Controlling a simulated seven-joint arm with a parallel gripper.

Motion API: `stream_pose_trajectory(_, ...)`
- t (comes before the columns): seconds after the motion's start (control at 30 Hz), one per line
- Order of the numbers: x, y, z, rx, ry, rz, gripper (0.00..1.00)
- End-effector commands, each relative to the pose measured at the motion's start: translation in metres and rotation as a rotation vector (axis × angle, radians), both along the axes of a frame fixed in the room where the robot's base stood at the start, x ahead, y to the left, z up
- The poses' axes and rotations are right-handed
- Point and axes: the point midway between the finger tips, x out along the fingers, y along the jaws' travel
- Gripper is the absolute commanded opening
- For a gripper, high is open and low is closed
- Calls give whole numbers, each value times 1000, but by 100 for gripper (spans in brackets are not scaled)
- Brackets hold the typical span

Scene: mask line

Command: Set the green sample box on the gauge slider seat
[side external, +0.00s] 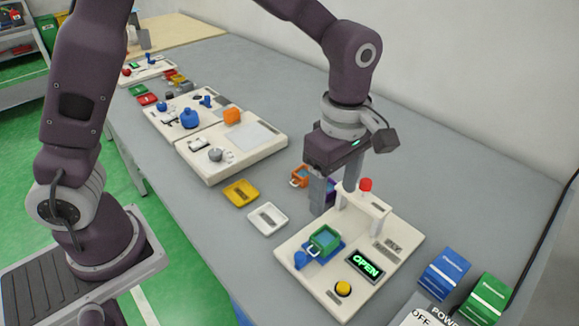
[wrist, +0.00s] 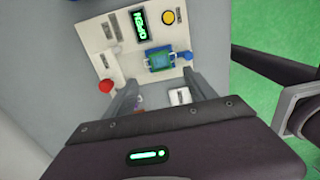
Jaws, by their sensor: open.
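The green sample box (side external: 324,239) is a small open-topped box with a handle and a blue inside. It sits on the blue slider seat (side external: 337,249) of the white gauge panel (side external: 310,279). In the wrist view the green box (wrist: 159,61) also lies over the blue seat, beyond my fingertips. My gripper (side external: 335,202) is open and empty, behind and above the box, apart from it. Its two fingers point down near the panel's back-left edge. Whether the box is fully seated is hard to tell.
The panel carries a red-topped post frame (side external: 365,205), a lit OPEN display (side external: 365,265) and a yellow button (side external: 343,289). An orange box (side external: 300,176) and a partly hidden purple box (side external: 331,187) stand behind my gripper. White (side external: 267,218) and yellow (side external: 241,193) trays lie left.

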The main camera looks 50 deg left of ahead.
Motion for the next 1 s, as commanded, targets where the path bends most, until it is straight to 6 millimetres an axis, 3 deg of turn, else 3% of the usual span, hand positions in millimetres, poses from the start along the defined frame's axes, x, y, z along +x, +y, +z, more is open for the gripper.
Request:
stream_pose_trajectory(0.17, -3, 7, 12, -12, -17, -48, 65)
stream_pose_trajectory(0.27, -20, 33, 53, -41, -85, -242, 65)
stream_pose_trajectory(0.4, -78, 85, 112, -6, -245, -696, 65)
stream_pose_trajectory(0.5, -126, 113, 129, 105, -343, -1029, 65)
stream_pose_trajectory(0.6, -164, 130, 129, 241, -386, -1295, 65)
stream_pose_trajectory(0.7, -185, 137, 124, 341, -390, -1458, 65)
stream_pose_trajectory(1.0, -193, 140, 120, 386, -383, -1539, 65)
